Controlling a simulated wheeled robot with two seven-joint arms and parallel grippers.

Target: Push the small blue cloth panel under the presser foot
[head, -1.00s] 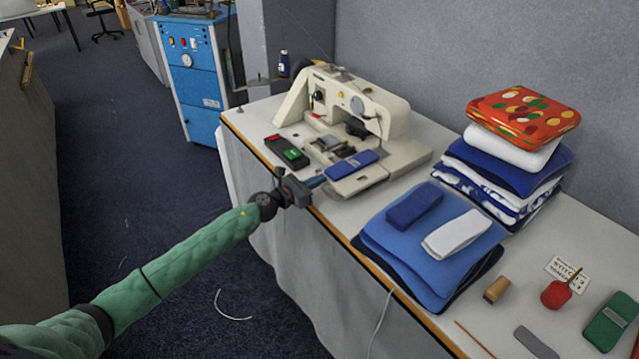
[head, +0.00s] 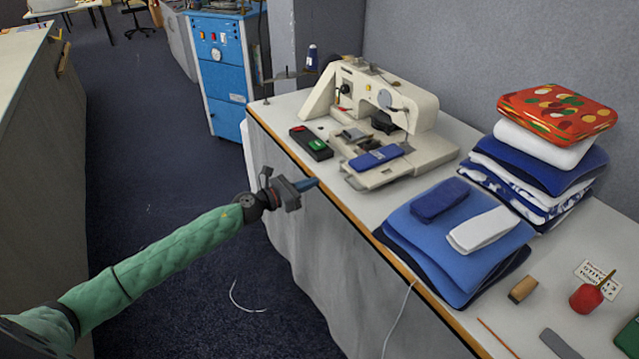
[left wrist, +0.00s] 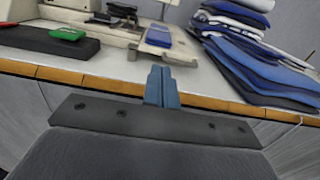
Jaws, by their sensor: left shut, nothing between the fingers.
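The small blue cloth panel (head: 376,158) lies flat on the front plate of the cream sewing machine (head: 420,108); it also shows in the left wrist view (left wrist: 158,36). The dark presser-foot area (head: 384,122) is under the machine's arm, behind the panel; the foot itself is too small to make out. My left gripper (head: 314,183) is shut and empty, with its blue fingertips near the table's front edge, short of the panel and apart from it. In the left wrist view the closed fingers (left wrist: 161,86) point toward the panel. My right gripper is not in view.
A black control box (head: 311,143) with red and green buttons sits left of the panel. A blue cloth stack (head: 440,240) with a navy and a white piece on top lies to the right. Folded cloths (head: 540,160) stand behind it. The wooden table edge (head: 350,219) runs below my gripper.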

